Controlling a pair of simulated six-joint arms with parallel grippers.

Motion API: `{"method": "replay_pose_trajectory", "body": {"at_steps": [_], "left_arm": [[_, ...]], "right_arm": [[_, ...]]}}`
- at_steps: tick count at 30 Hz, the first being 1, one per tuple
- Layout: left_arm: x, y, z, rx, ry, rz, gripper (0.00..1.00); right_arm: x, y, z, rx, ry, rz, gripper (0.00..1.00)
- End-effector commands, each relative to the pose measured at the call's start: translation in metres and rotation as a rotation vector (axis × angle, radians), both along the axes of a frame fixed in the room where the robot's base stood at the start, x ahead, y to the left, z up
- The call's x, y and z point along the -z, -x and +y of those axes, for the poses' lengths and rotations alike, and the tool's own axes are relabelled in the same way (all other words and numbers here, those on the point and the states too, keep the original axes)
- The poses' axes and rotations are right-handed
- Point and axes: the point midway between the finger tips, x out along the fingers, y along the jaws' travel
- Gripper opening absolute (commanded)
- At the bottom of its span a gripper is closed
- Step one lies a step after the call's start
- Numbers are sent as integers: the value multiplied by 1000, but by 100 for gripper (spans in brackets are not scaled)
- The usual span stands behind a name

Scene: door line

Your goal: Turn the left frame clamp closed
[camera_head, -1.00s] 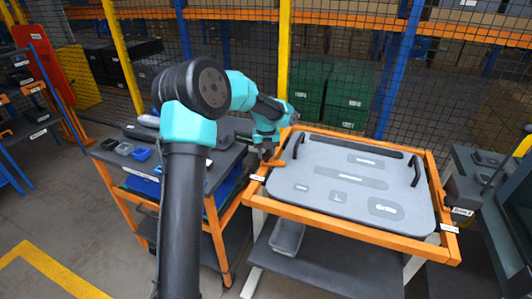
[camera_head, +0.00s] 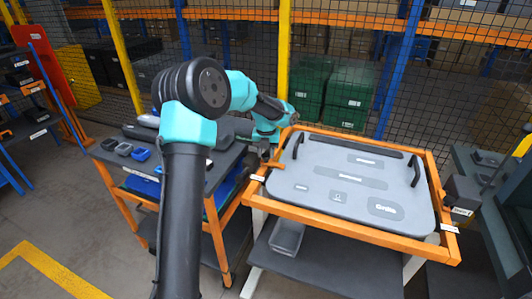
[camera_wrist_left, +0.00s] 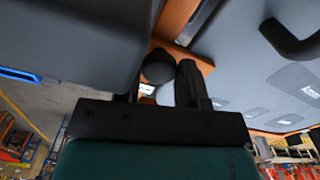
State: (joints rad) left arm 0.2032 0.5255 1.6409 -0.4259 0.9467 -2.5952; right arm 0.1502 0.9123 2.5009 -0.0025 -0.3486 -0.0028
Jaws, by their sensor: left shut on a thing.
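The orange left frame clamp (camera_head: 274,165) sits on the left rail of the orange frame (camera_head: 330,226), its bar reaching in over the grey door panel's (camera_head: 335,152) left edge. My left gripper (camera_head: 265,153) is above the clamp, shut on it. In the left wrist view the fingers (camera_wrist_left: 160,82) are around a dark round knob (camera_wrist_left: 158,66), with orange clamp and frame parts (camera_wrist_left: 176,18) behind. The exact finger contact is partly hidden. My right gripper is not in view.
A cart (camera_head: 222,165) with small bins stands left of the frame, close to my left arm. The panel carries two black handles (camera_head: 415,170). A dark bench with a box (camera_head: 462,191) stands at the right. A mesh fence is behind.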

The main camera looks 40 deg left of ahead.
Motion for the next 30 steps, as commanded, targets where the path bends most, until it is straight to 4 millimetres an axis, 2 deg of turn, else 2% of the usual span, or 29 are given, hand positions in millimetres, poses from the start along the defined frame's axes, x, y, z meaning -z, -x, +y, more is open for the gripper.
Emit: {"method": "replay_pose_trajectory", "body": {"at_steps": [5, 6, 14, 23, 30], "left_arm": [[0, 0, 0, 3, -1, 0, 0], [0, 0, 0, 3, -1, 0, 38], [0, 0, 0, 1, -1, 0, 63], [-2, 0, 0, 0, -1, 0, 63], [-23, 0, 0, 1, -1, -2, 63]], "right_arm": [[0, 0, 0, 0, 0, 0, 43], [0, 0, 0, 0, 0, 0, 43], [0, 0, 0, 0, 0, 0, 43], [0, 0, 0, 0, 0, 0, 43], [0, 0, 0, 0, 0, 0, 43]]}}
